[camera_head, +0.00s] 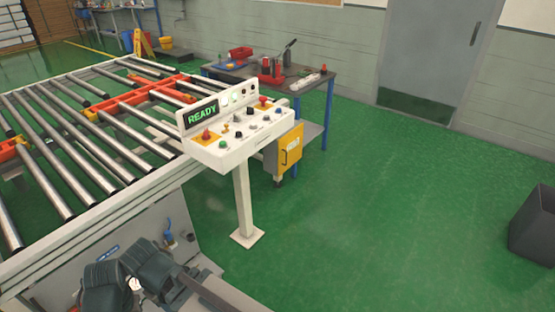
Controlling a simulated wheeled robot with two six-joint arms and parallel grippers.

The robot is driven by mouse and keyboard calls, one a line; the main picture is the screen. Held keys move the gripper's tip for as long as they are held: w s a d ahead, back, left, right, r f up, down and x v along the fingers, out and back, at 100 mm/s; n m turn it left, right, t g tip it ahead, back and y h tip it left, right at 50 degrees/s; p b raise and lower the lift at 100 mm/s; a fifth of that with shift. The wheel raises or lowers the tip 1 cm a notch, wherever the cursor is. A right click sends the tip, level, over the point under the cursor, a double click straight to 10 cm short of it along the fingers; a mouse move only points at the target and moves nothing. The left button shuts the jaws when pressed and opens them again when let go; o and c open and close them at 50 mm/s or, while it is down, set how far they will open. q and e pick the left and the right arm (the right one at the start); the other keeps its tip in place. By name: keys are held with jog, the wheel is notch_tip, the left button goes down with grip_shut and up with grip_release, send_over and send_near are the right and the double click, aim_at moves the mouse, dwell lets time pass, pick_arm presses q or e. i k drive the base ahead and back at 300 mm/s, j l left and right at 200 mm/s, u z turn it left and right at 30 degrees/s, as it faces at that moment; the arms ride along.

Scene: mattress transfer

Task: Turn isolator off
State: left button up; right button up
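A white control console (238,135) stands on a white post beside the roller conveyor. Its display (202,114) reads "READY". The sloped face carries a red knob on a yellow plate (207,135) at the left, another red knob (263,102) at the far right, and several black, green and white controls between. I cannot tell which control is the isolator or how it is set. A yellow box with a handle (291,149) sits behind the console. Dark parts of my arms show at the bottom left, below and apart from the console. Neither gripper's fingertips can be made out.
The roller conveyor (75,151) with orange cross parts fills the left. A workbench (317,90) with red tools and blue legs stands behind the console. The conveyor's grey side panel carries a blue fitting (168,237). Green floor is clear rightward up to a dark bin (533,225).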

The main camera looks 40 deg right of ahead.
aim_at(206, 136)
jog(key=z, duration=1.05)
